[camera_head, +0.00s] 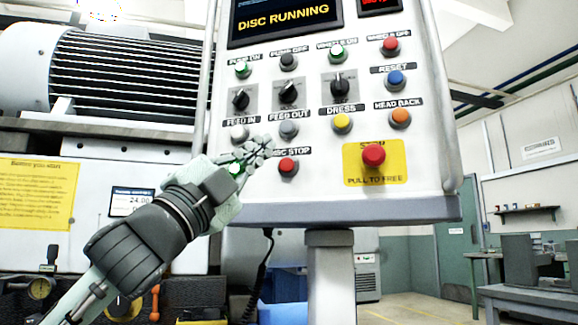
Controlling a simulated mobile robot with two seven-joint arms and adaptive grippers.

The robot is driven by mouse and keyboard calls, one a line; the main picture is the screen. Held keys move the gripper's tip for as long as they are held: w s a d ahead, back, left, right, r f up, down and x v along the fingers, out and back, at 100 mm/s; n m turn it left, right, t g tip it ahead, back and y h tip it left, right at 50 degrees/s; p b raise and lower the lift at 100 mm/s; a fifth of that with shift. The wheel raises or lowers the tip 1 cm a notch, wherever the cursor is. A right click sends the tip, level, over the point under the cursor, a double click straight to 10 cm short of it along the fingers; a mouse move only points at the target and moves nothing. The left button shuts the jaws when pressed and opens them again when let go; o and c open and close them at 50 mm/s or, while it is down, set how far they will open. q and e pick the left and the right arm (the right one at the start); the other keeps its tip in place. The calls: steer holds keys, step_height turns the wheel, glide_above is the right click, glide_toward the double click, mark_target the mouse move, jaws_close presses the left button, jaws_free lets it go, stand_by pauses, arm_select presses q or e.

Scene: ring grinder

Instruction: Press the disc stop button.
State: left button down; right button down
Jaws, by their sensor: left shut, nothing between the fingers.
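The disc stop button (288,167) is a red round button in the bottom row of the control panel (330,196), under a black "DISC STOP" label (291,151) that is partly covered. My left gripper (268,146) is shut and empty, with its fingertips just up and left of the button, near the feed out button (288,130). I cannot tell whether the fingertips touch the panel. A lit green spot (235,169) shows beside the gripper's fingers. The screen (284,17) above reads "DISC RUNNING". My right gripper is not in view.
A large red stop button (373,155) on a yellow plate sits right of the disc stop button. Several other buttons and three black knobs (289,93) fill the panel above. Handrails (437,100) run along both panel sides. A grey post (331,275) stands below.

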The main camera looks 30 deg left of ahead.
mark_target(279, 165)
arm_select(q)
steer(key=shift+w, duration=0.1)
